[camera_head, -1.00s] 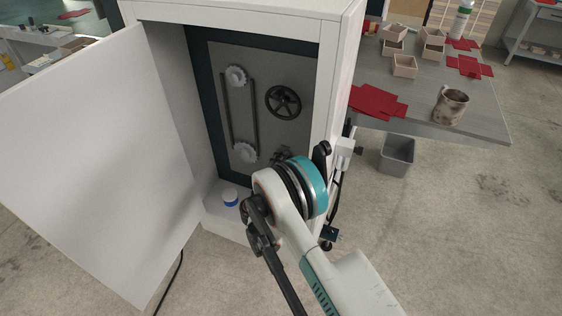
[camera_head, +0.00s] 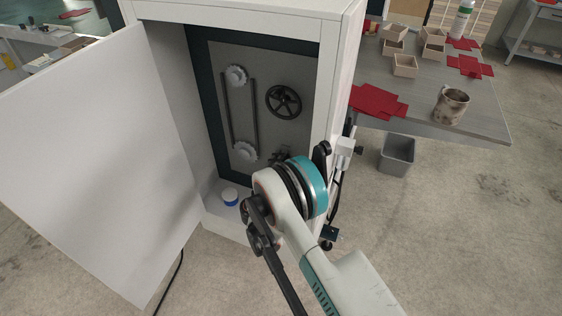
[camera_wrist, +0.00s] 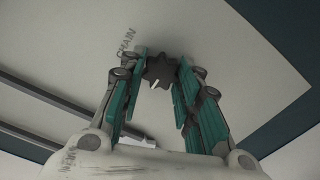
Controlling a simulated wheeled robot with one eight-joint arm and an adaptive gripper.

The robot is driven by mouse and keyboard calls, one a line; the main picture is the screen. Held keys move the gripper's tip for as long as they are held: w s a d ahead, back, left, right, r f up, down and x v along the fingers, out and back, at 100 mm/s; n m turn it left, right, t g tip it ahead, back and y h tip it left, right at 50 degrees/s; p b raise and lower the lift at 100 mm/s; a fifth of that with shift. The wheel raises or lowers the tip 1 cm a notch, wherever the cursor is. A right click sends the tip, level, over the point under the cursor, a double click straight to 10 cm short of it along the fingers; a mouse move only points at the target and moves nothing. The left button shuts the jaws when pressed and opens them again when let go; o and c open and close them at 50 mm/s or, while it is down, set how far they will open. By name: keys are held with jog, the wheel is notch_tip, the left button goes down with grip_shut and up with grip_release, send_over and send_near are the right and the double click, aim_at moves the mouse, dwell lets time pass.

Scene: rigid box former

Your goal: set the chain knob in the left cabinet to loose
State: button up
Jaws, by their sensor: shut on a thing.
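The chain knob (camera_wrist: 160,71) is a dark lobed knob on the cabinet's back panel in the wrist view. The word CHAIN is printed on the panel beside it, and a short white mark shows at the knob's lower edge. My gripper (camera_wrist: 161,76) has its teal-backed fingers on both sides of the knob and is shut on it. In the head view my wrist hides most of the gripper and the knob. The open left cabinet (camera_head: 326,93) holds the grey panel (camera_head: 262,64) with two pale sprockets, a chain (camera_head: 227,112) and a black handwheel (camera_head: 283,102).
The white cabinet door (camera_head: 95,165) stands open at the left. At the right are a table (camera_head: 480,118) with small boxes, red sheets and a mug (camera_head: 451,105), and a grey bin (camera_head: 397,156) below.

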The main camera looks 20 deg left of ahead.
jog(key=o, duration=1.1)
jog(key=shift+c, duration=0.2)
jog(key=shift+r, duration=0.1)
